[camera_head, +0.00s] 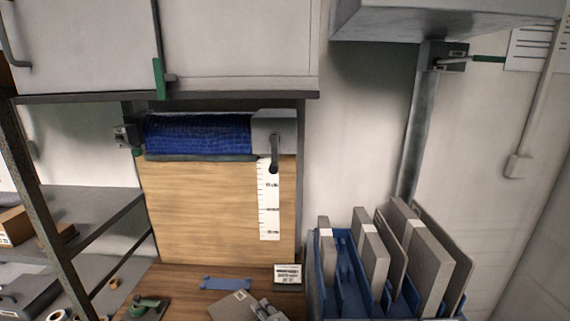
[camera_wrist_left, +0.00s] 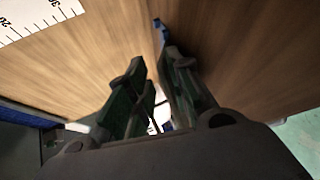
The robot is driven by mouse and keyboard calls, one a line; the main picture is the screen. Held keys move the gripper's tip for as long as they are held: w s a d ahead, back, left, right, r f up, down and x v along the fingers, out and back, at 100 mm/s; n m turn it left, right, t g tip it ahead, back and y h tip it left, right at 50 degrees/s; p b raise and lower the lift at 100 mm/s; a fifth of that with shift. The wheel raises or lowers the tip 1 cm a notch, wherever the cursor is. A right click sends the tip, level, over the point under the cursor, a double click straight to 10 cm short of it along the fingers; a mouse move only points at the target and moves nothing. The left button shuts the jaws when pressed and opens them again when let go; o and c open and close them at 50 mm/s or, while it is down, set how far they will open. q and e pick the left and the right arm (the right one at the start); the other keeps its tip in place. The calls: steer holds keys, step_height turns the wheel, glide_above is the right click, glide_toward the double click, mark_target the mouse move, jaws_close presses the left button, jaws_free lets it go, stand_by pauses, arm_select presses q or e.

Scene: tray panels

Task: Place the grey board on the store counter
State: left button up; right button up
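A grey board (camera_head: 232,307) lies flat at the front of the wooden counter (camera_head: 185,280), cut off by the picture's bottom edge. Several more grey boards (camera_head: 430,265) stand upright in a blue rack (camera_head: 345,270) at the right; which one the task means I cannot tell. My right gripper is not in view.
A wooden back panel (camera_head: 200,205) with a white ruler (camera_head: 269,200) and a blue roll (camera_head: 198,135) rises behind the counter. A blue strip (camera_head: 226,283) and a label card (camera_head: 288,274) lie on it. Shelves (camera_head: 95,220) stand left; a cabinet (camera_head: 235,40) hangs above.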

arm_select(q)
steer(key=shift+w+a+r, duration=0.1)
steer(key=shift+w+r, duration=0.05)
steer(key=shift+r, duration=0.15)
steer(key=shift+w+a+r+t, duration=0.1)
steer(key=shift+r+t, duration=0.05)
steer(key=shift+t, duration=0.15)
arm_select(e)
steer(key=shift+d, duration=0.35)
arm_select(q)
steer(key=shift+r, duration=0.1)
